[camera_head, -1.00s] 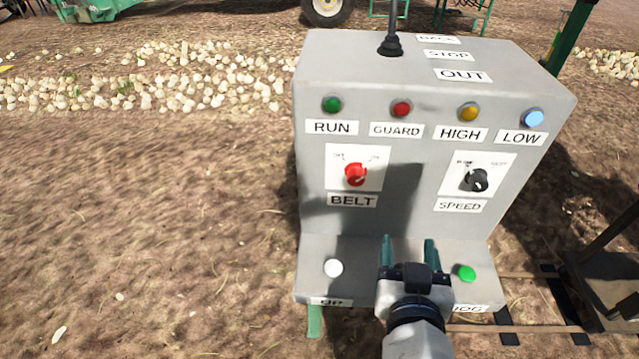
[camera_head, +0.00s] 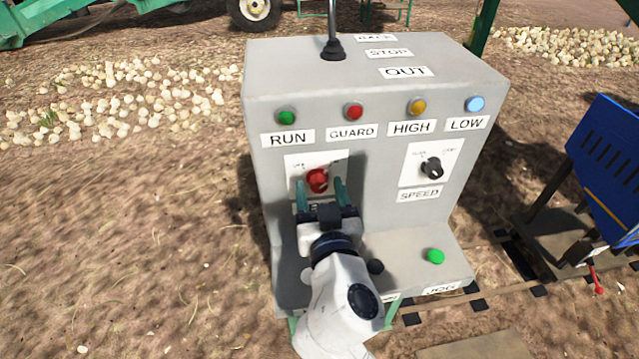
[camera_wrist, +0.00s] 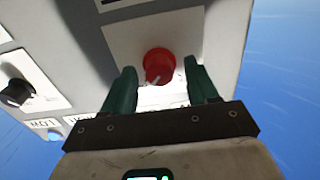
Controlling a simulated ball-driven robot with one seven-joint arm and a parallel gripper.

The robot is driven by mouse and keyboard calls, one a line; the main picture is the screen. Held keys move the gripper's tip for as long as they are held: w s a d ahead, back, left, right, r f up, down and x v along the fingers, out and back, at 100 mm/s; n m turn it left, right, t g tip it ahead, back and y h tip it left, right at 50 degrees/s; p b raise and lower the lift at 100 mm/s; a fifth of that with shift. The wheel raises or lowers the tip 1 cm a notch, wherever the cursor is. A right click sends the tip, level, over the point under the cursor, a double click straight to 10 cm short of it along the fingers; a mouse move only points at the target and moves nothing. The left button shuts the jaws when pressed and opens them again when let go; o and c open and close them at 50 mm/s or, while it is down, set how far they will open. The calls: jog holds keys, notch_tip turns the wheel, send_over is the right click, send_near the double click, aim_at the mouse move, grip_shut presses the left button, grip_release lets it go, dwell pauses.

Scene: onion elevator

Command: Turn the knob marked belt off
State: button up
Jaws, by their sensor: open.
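The red belt knob (camera_head: 317,180) sits on a white plate (camera_head: 296,163) on the front of the grey control box (camera_head: 300,85). My gripper (camera_head: 320,192) is open in front of it, with one green finger to each side of the knob in the picture. In the wrist view the red knob (camera_wrist: 158,64) shows between and just beyond the two fingertips of my gripper (camera_wrist: 160,85). I cannot tell whether the fingers touch it. A white mark shows on the knob's lower edge. The BELT label is hidden behind my gripper in the head view.
The black speed knob (camera_head: 432,168) is to the right. Lamps sit above, including the green run lamp (camera_head: 287,117). A black lever (camera_head: 333,45) stands on top. A green button (camera_head: 436,256) is on the lower ledge. A blue machine (camera_head: 610,160) stands at the right.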

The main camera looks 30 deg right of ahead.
jog(key=shift+w+d, duration=0.15)
jog(key=shift+w, duration=0.25)
jog(key=c, duration=1.1)
